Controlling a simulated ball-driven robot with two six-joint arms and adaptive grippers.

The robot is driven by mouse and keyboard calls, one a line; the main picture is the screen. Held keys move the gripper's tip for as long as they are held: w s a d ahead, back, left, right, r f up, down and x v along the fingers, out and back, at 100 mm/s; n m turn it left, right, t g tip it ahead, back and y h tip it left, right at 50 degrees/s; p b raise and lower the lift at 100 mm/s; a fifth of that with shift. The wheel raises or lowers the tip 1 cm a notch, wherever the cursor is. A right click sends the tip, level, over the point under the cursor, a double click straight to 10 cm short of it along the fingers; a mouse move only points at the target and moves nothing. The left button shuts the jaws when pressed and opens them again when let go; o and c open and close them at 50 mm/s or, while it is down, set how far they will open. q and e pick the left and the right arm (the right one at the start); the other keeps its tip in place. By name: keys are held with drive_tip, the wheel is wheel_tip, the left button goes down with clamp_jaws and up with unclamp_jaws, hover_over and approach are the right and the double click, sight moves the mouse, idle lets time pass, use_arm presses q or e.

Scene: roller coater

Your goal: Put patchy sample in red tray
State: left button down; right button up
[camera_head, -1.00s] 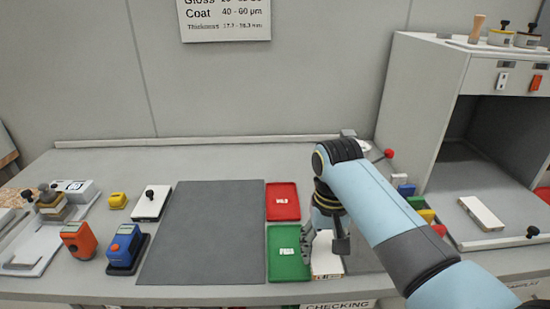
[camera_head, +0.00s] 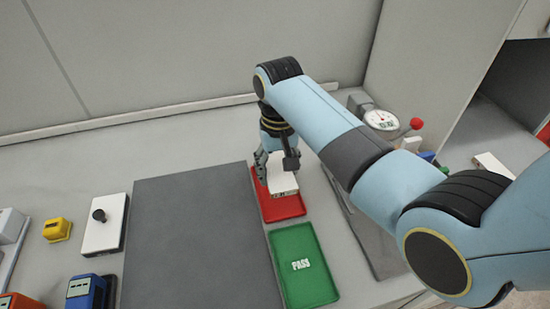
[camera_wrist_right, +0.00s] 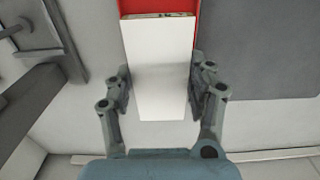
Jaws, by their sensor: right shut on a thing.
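My right gripper (camera_head: 274,168) is shut on a white block-like sample (camera_head: 283,179). In the head view the sample is over the back part of the red tray (camera_head: 281,208). In the right wrist view the white sample (camera_wrist_right: 158,70) fills the space between the two fingers of my right gripper (camera_wrist_right: 158,92), with the red tray (camera_wrist_right: 158,5) behind its far end. I cannot tell whether the sample touches the tray floor. No patches show on its visible face. My left gripper is not in view.
The green PASS tray (camera_head: 303,264) lies just in front of the red tray. A dark grey mat (camera_head: 195,240) lies to the left. A dial gauge (camera_head: 381,120) stands at the back right. A white block with a black knob (camera_head: 104,225) and a yellow device (camera_head: 57,230) are further left.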

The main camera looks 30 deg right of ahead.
wheel_tip(320, 180, down, 3)
drive_tip(key=shift+w+r, duration=0.1)
drive_tip(key=shift+f, duration=0.45)
drive_tip(key=shift+f+b, duration=0.4)
drive_tip(key=shift+f, duration=0.2)
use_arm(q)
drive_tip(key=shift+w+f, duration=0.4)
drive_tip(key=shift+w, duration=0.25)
use_arm(e)
drive_tip(key=shift+f, duration=0.15)
drive_tip(key=o, duration=1.3)
drive_tip(key=shift+c, duration=0.2)
drive_tip(key=shift+r+p, duration=0.45)
drive_tip(key=shift+r, duration=0.9)
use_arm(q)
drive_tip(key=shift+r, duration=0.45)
use_arm(e)
drive_tip(key=shift+r, duration=2.15)
